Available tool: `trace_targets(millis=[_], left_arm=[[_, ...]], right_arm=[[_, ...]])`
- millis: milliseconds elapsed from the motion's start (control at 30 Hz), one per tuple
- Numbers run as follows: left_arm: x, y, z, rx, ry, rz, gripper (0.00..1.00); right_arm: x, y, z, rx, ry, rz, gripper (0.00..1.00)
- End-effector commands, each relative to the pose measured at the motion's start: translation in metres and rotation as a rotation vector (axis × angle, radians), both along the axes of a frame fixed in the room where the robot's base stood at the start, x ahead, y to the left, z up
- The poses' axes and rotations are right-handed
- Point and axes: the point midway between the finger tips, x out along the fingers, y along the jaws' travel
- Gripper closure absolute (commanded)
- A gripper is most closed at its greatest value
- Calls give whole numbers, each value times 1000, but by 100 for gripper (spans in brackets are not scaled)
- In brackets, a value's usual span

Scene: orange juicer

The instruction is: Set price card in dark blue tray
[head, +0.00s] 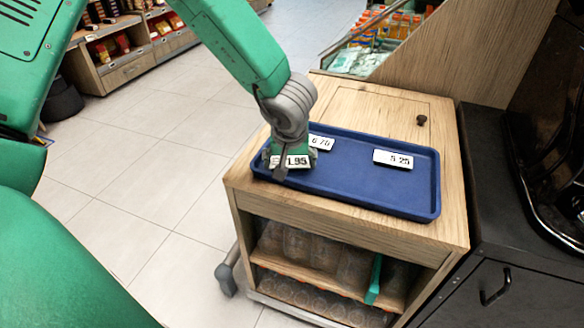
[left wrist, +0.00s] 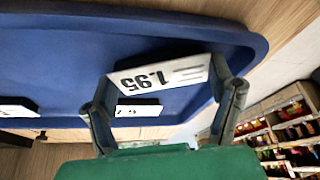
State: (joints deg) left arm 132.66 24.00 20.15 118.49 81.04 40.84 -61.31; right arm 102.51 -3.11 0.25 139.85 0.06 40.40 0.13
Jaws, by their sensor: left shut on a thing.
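My left gripper (head: 290,168) is shut on a white price card (head: 298,161) reading 1.95. It holds the card at the left end of the dark blue tray (head: 340,183). In the left wrist view the card (left wrist: 158,77) spans between the two fingers, in front of the blue tray (left wrist: 55,72). I cannot tell whether the card touches the tray floor. Two other price cards lie in the tray: one (head: 321,142) just behind my gripper, partly hidden, and one reading 5.25 (head: 393,159) toward the right. My right gripper is not in view.
The tray stands on a wooden cart (head: 445,160) with a knobbed lid (head: 421,119) behind it and bottles (head: 320,250) on shelves below. A dark cabinet (head: 500,180) adjoins on the right. The tray's middle and right front are clear.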

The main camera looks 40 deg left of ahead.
Motion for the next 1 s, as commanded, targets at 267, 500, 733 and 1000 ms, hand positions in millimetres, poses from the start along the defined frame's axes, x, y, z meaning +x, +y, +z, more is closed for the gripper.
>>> trace_targets(millis=[267,500,733,1000], left_arm=[[0,-5,-2,7,0,0,10],[0,-4,-2,5,-1,0,3],[-3,-5,14,1,-4,-1,3],[-21,-21,70,5,-5,-3,3]], right_arm=[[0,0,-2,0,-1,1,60],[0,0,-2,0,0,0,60],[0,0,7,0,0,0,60],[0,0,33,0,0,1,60]])
